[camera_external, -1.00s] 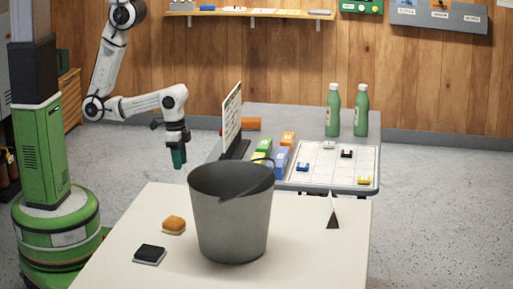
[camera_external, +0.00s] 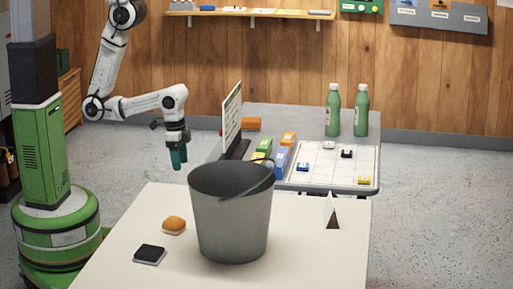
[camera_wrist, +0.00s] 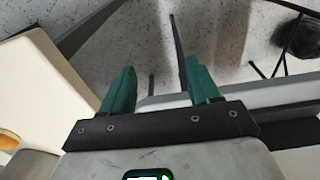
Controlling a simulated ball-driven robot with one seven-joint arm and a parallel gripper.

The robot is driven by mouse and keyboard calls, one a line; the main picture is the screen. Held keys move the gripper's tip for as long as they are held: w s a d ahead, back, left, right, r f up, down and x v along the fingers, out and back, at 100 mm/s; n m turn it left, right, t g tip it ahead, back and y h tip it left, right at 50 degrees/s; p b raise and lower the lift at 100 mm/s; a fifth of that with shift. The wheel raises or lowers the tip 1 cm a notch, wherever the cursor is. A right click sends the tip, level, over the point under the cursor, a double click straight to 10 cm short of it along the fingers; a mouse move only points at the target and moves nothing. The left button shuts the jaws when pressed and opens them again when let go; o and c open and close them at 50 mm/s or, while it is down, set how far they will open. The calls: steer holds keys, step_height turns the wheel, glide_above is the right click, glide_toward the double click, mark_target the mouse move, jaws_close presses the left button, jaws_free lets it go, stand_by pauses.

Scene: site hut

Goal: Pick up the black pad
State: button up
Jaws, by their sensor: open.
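The black pad (camera_external: 150,253) lies flat on the near white table, at its front left, with a pale edge showing beneath it. My gripper (camera_external: 179,160) hangs pointing down beyond the table's far left edge, well above and behind the pad. In the wrist view my gripper (camera_wrist: 157,82) shows two green fingers spread apart with nothing between them. Floor and a table edge show past the fingers, and the pad is not in that view.
An orange-brown sponge (camera_external: 174,225) lies just behind the pad. A large grey bucket (camera_external: 230,225) stands right of both on the white table (camera_external: 320,262). A small white tent card (camera_external: 331,212) is at the right. A grey table (camera_external: 300,118) with bottles and coloured blocks stands behind.

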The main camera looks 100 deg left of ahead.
steer(key=o, duration=0.7)
